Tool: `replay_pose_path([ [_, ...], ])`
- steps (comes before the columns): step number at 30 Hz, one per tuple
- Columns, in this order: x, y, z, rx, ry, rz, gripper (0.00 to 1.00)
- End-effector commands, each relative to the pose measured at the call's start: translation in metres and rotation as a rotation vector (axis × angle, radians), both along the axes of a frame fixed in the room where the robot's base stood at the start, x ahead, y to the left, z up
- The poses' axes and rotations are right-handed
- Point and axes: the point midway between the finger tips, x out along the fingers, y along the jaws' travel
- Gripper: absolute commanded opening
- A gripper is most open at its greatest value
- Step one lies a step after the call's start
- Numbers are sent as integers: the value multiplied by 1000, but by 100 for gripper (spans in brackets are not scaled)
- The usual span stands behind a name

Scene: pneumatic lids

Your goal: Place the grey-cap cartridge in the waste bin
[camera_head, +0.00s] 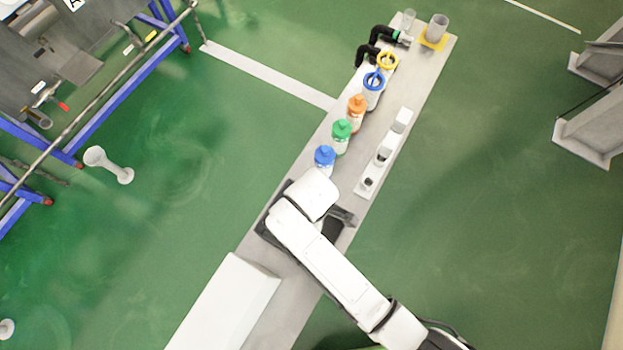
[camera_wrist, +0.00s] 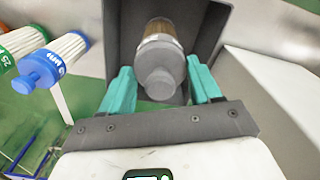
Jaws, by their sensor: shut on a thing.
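The grey-cap cartridge (camera_wrist: 161,62) is in the wrist view, its grey cap towards me and its brownish body pointing away. My gripper (camera_wrist: 162,82) has its two teal fingers on either side of the cartridge and is shut on it. The dark grey waste bin (camera_wrist: 119,30) is behind and around the cartridge in this view, with the cartridge in front of its opening. I cannot tell how deep the cartridge is in it. In the head view, my arm covers most of the bin (camera_head: 335,229) and hides the cartridge and fingers.
Blue (camera_head: 324,158), green (camera_head: 341,134) and orange (camera_head: 356,108) capped cartridges stand in a row beyond the bin. A white rack (camera_head: 382,160) lies right of them. A large white box (camera_head: 225,303) is at the near end of the bench. Green floor surrounds the bench.

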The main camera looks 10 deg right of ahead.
Motion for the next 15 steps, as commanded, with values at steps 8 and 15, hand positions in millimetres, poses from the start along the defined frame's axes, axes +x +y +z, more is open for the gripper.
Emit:
replay_pose_path([
  [8, 0, 0, -35, -2, 2, 1, 0],
  [15, 0, 0, -36, 0, 0, 0, 0],
])
